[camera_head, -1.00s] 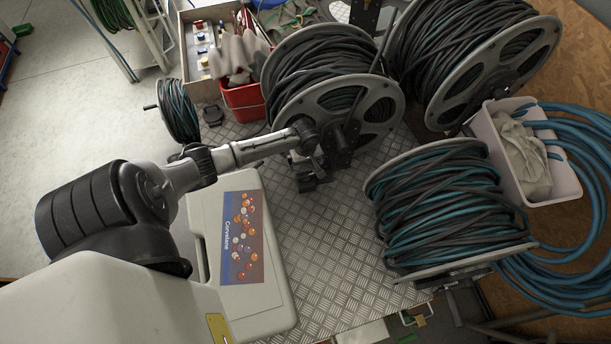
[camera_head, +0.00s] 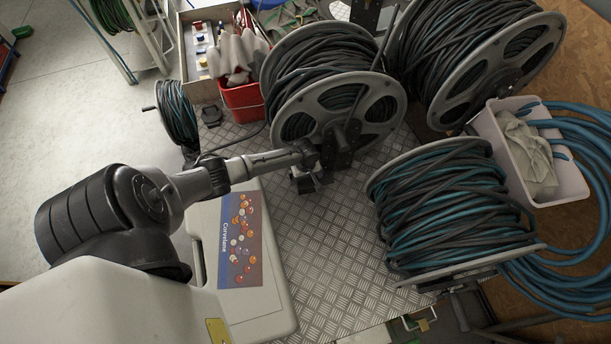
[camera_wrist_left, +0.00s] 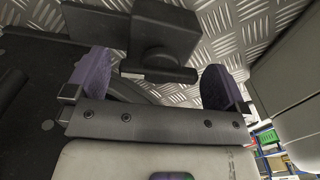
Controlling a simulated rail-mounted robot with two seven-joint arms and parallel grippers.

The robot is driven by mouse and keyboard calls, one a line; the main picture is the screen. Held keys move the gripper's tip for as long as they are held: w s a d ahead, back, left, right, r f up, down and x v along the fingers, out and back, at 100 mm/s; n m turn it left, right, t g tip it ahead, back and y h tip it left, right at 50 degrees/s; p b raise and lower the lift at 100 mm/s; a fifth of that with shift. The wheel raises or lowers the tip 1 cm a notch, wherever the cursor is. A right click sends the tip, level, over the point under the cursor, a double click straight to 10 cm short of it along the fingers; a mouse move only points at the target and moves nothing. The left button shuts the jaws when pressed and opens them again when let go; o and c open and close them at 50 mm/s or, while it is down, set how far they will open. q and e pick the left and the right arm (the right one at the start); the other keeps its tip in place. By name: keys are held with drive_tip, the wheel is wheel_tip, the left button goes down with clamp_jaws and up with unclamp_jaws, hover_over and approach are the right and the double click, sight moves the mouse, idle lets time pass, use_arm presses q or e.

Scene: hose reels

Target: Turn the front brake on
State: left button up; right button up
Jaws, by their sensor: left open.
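The black hose reel (camera_head: 378,104) with grey flanges stands at the middle back of the metal-plate surface. My left gripper (camera_head: 312,181) is low at the front of this reel, beside its dark hub bracket (camera_head: 342,146). In the left wrist view the left gripper (camera_wrist_left: 156,82) is open, with two purple-padded fingers apart. A dark blocky part (camera_wrist_left: 165,38) shows between and beyond the fingertips; I cannot tell whether it touches them or whether it is the brake. No brake is clearly recognisable in the head view. My right gripper is not in view.
A teal-and-black reel (camera_head: 450,210) stands at right, and a larger reel (camera_head: 480,60) behind. A pale case (camera_head: 268,300) lies below my left arm. A red bucket (camera_head: 242,104) and a white bin (camera_head: 566,190) flank the reels. Bare metal plate (camera_head: 325,255) lies between case and teal reel.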

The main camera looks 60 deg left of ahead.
use_arm(q)
drive_tip(key=c, duration=0.8)
drive_tip(key=shift+c, duration=0.2)
